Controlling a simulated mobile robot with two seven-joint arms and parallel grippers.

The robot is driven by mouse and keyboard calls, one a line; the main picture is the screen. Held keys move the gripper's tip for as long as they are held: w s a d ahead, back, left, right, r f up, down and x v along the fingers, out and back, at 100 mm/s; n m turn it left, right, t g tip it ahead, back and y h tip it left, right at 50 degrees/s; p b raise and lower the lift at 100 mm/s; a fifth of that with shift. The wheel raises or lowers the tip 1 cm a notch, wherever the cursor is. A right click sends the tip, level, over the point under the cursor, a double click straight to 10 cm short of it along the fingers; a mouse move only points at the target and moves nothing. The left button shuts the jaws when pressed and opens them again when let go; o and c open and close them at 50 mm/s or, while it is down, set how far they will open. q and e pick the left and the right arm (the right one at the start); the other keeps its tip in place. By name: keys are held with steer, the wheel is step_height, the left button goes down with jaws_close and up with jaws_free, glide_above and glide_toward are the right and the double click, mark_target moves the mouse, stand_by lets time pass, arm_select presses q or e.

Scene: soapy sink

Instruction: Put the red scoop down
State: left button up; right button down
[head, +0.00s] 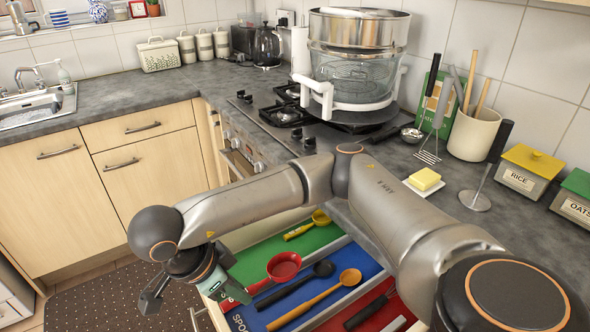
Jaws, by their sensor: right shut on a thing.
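The red scoop (284,267) has a round bowl and a short visible handle. It is over the open drawer, near the border of the green and blue sections. My right gripper (238,292) reaches across from the right and is shut on the scoop's handle end, at the drawer's left side. The gripper partly hides the handle. I cannot tell whether the scoop touches the drawer floor. The blue section (246,321) carries a label starting "SPOO". A black spoon (322,269) and a wooden spoon (349,278) lie there. My left gripper is not in view.
A yellow ladle (320,218) lies in the green section (262,252). A dark-handled utensil (366,312) lies in the red section. The counter above holds a butter dish (424,181), a utensil pot (474,136) and a masher (430,154). My right arm spans the drawer's far edge.

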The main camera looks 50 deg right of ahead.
steer(key=shift+s+f+m, duration=0.1)
steer(key=shift+f+m, duration=0.15)
steer(key=shift+m, duration=0.15)
steer(key=w+d+f+b, duration=0.2)
steer(key=w+d+f, duration=0.2)
steer(key=w+d, duration=0.25)
steer(key=b, duration=0.1)
glide_above(253, 277)
steer(key=a, duration=0.2)
steer(key=f, duration=0.5)
steer(key=shift+s+d, duration=0.1)
steer(key=shift+s, duration=0.1)
steer(key=shift+w+d+f, duration=0.2)
steer(key=shift+w+f, duration=0.05)
steer(key=shift+f, duration=0.15)
step_height(253, 277, down, 3)
steer(key=shift+w+f, duration=0.1)
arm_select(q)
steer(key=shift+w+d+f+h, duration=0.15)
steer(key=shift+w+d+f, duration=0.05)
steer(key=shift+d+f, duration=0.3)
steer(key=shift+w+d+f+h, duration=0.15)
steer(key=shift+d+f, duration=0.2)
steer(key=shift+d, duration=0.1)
